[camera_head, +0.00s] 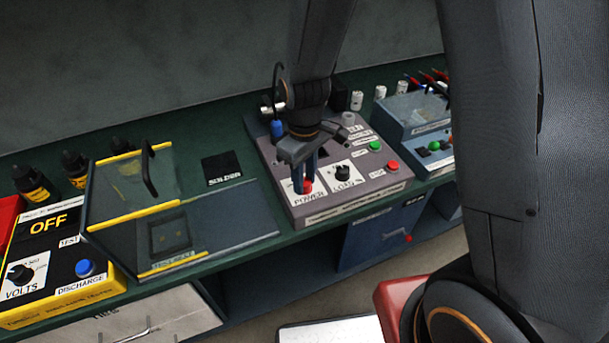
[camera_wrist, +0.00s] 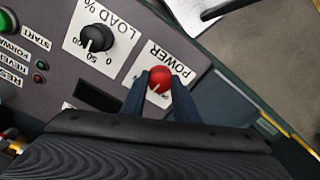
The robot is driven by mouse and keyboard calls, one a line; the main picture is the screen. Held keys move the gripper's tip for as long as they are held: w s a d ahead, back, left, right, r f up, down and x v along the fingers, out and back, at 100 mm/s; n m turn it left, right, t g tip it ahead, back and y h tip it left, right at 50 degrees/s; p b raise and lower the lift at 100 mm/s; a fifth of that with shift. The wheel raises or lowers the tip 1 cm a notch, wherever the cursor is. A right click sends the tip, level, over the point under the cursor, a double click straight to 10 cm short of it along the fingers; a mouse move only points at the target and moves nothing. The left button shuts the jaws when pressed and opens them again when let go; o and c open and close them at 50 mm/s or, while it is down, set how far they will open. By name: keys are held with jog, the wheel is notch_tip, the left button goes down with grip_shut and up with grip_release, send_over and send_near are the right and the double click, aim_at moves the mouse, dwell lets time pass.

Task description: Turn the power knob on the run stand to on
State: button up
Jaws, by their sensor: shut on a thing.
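The run stand (camera_head: 325,211) is a grey box with a sloped panel on the green bench. Its red power knob (camera_head: 308,187) sits at the panel's left, by the white POWER label (camera_head: 302,200). The knob also shows in the wrist view (camera_wrist: 159,81), between my two blue fingers. My gripper (camera_head: 305,178) comes down from above and is shut on the knob. In the wrist view my gripper (camera_wrist: 159,85) has one finger on each side of it. The fingers hide part of the label, so the knob's setting cannot be read.
The black LOAD knob (camera_head: 342,172) is close to the right of my fingers. Green (camera_head: 375,146) and red (camera_head: 393,166) buttons lie further right. A clear-lidded box (camera_head: 130,185) stands left, beyond a flat SOLDER area (camera_head: 222,168). A yellow tester (camera_head: 60,255) is at far left.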

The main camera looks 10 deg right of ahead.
jog(key=m+p, duration=0.1)
jog(key=m, duration=0.3)
jog(key=shift+m+p, duration=0.6)
jog(key=shift+m, duration=1.1)
jog(key=o, duration=1.1)
jog(key=shift+c, duration=0.2)
jog(key=shift+r+b, duration=0.9)
jog(key=shift+r, duration=3)
